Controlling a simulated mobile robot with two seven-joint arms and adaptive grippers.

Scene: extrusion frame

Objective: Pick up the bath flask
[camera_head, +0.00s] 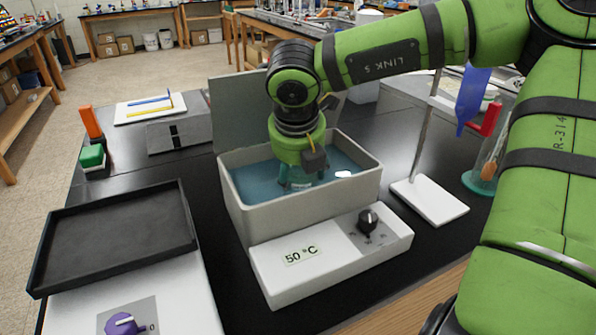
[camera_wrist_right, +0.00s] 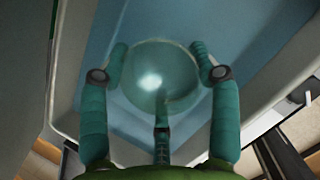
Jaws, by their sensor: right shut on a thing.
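The water bath (camera_head: 245,212) is a grey box with blue water, standing on the black bench in the head view. My right gripper (camera_head: 297,182) points down into it, its fingers at the water. In the right wrist view the fingers of my right gripper (camera_wrist_right: 160,90) are closed around the bath flask (camera_wrist_right: 155,78), a round, clear, glassy thing with a bright highlight. In the head view the flask is hidden by the gripper. The bath's blue interior (camera_wrist_right: 225,35) fills the wrist view behind it. My left gripper is not in view.
The bath's control panel (camera_head: 300,280) reads 50 °C. A black tray (camera_head: 115,240) sits at the left. A stand with a white base (camera_head: 430,200) holds a blue funnel-like piece (camera_head: 472,98) at the right. A grey box (camera_head: 180,133) and a green-topped block (camera_head: 92,156) are behind left.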

